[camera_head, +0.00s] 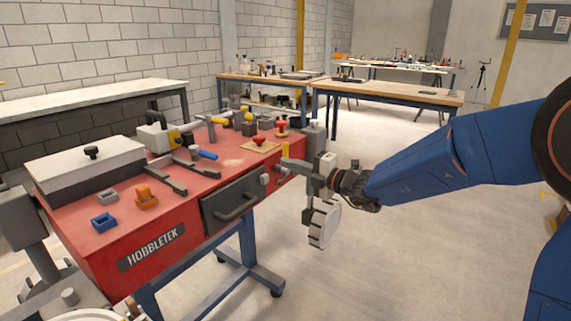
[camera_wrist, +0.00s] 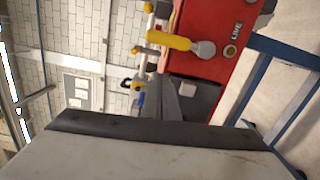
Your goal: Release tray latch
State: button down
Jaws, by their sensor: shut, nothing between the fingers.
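A red bench box (camera_head: 110,254) marked HOBBLETEK stands at the left in the head view, with a dark drawer (camera_head: 220,204) in its front. A yellow lever (camera_wrist: 168,41) with a round silver end sits on its red panel in the wrist view; it may be the latch, but I cannot tell. A small yellow part (camera_head: 285,148) shows at the box's right end. My gripper (camera_head: 288,164) is shut and empty, close to that end, pointing left. I cannot tell whether it touches anything. A pale block with a dark edge hides the wrist view's lower part.
The box top holds a pale lidded block (camera_head: 85,165), a blue block (camera_head: 103,222), an orange block (camera_head: 146,198) and red knobs. Workbenches (camera_head: 400,92) stand behind. Floor at the right is clear.

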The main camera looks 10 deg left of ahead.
jog(key=v, duration=0.8)
jog(key=shift+s, duration=0.25)
jog(key=shift+d, duration=0.1)
jog(key=s+d+f+n+g+h, duration=0.25)
jog(key=s+d+n, duration=0.35)
jog(key=s+n, duration=0.5)
jog(key=s+d+f+n+g+h, duration=0.25)
jog(key=s+d+n, duration=0.35)
jog(key=s+n, duration=0.45)
jog(key=s+d+f+n+h, duration=0.1)
jog(key=s+d+n+h, duration=0.2)
jog(key=d+n, duration=0.3)
jog(key=s+d+f+n+t+h, duration=0.1)
jog(key=s+d+n+h, duration=0.3)
jog(key=d, duration=0.7)
jog(key=s+d+f+n+t+h, duration=0.1)
jog(key=s+d+f+n+h, duration=0.2)
jog(key=d+n, duration=0.5)
jog(key=shift+s+d+f+n+h, duration=0.3)
jog(key=shift+s+h, duration=0.4)
jog(key=shift+s, duration=0.5)
jog(key=shift+a, duration=0.15)
